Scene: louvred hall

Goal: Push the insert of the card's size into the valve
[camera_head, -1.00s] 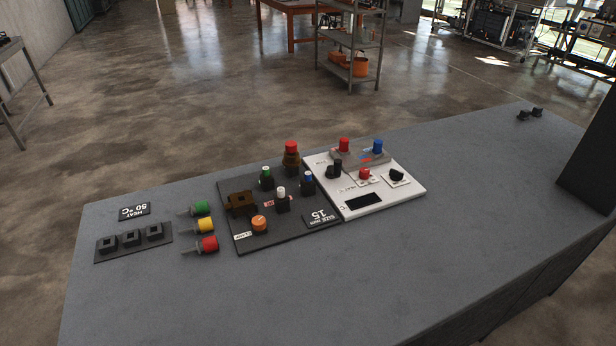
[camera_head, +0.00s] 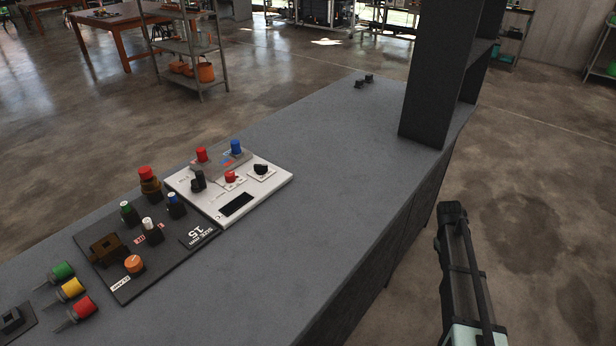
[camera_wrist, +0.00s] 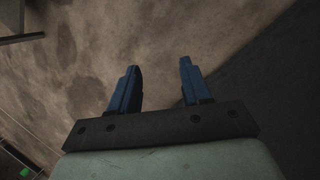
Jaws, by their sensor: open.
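The inserts lie on the bench left of the dark board: a green one (camera_head: 62,271), a yellow one (camera_head: 71,289) and a red one (camera_head: 82,308), each with a thin grey stem. A brown block-like body (camera_head: 106,250), which looks like the valve, stands on the dark board (camera_head: 124,291) behind an orange knob (camera_head: 133,264). My gripper (camera_wrist: 160,68) is open and empty in the wrist view, over bare floor, away from the bench. In the head view my arm is right of the bench.
A white panel (camera_head: 215,208) with red and blue knobs adjoins the board. A dark tray (camera_head: 12,322) is cut off at lower left. A tall dark shelf unit (camera_head: 434,95) stands at the bench's far right end. The bench top (camera_head: 330,150) between is clear.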

